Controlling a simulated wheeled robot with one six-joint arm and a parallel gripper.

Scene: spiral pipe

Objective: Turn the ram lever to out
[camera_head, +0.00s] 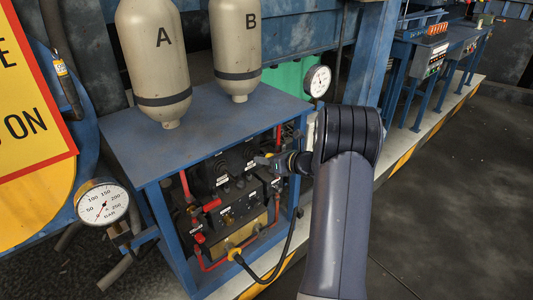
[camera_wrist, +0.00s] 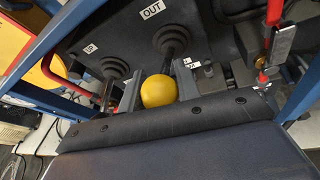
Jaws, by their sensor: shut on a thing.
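A lever with a round yellow knob (camera_wrist: 160,91) stands in the middle of the wrist view. Its dark shaft rises from a black ribbed boot (camera_wrist: 176,37) on a dark panel. A white OUT label (camera_wrist: 152,9) is above that boot. In the head view my gripper (camera_head: 266,161) reaches from the right to the dark valve block (camera_head: 228,168) under the blue bench. The knob cannot be told apart there.
A second boot (camera_wrist: 115,66) with its lever is to the left. Red-handled valves (camera_head: 211,205) and hoses crowd the block. The blue bench frame (camera_head: 165,230) surrounds it. Tanks A (camera_head: 150,65) and B (camera_head: 237,50) stand above, with gauges (camera_head: 103,203) nearby. Open floor lies right.

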